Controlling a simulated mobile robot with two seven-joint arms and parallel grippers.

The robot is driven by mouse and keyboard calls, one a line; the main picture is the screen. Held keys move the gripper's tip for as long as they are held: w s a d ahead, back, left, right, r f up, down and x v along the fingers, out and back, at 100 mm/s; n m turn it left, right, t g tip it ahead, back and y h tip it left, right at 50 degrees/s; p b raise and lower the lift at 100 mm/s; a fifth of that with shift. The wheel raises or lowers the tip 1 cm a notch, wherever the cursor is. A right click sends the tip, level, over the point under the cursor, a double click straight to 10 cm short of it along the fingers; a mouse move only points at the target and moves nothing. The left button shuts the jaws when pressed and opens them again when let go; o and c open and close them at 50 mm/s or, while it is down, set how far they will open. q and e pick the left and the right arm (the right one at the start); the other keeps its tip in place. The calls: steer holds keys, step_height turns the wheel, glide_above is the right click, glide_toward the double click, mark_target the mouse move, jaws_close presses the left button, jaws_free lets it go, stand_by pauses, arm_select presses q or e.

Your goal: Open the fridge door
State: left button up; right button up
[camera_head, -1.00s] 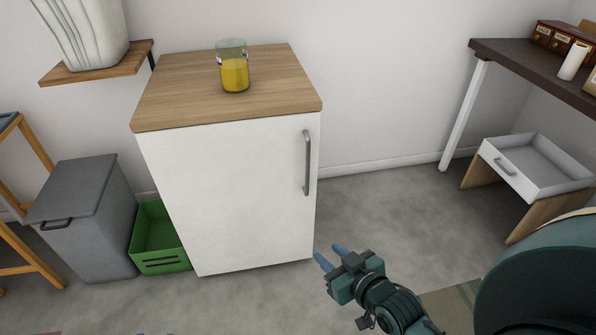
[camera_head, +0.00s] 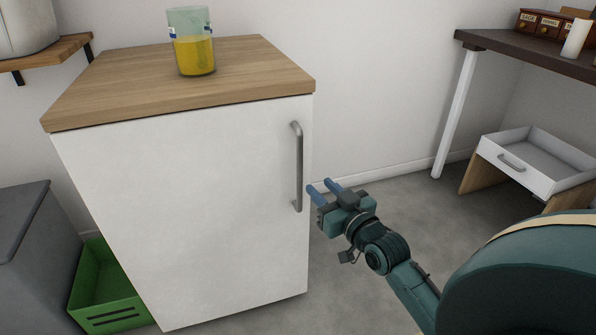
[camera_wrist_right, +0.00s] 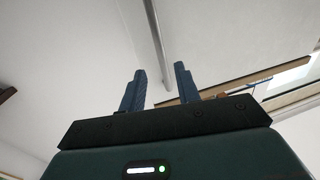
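The white fridge (camera_head: 190,200) with a wooden top stands left of centre, its door closed. A vertical grey metal handle (camera_head: 298,168) is on the door's right side. My right gripper (camera_head: 322,188) is just right of the handle's lower part in the head view, its two blue fingers apart and empty. In the right wrist view the open fingers (camera_wrist_right: 159,90) point toward the handle (camera_wrist_right: 156,45), which shows between and beyond them. I cannot tell the exact distance; no contact is visible. My left gripper is not in view.
A jar with yellow contents (camera_head: 193,42) stands on the fridge top. A green crate (camera_head: 105,285) and a grey bin (camera_head: 22,240) are at left. A dark desk (camera_head: 520,62) and an open white drawer (camera_head: 515,170) are at right. Floor between is clear.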

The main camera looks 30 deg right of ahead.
mark_target(302, 169)
steer(key=w+b, duration=0.1)
steer(key=w, duration=0.4)
steer(key=w+b, duration=0.1)
steer(key=w, duration=0.4)
steer(key=shift+w+d+f+b, duration=0.1)
steer(key=shift+d+b, duration=0.1)
steer(key=shift+b, duration=0.15)
steer(key=shift+c, duration=0.4)
jaws_close()
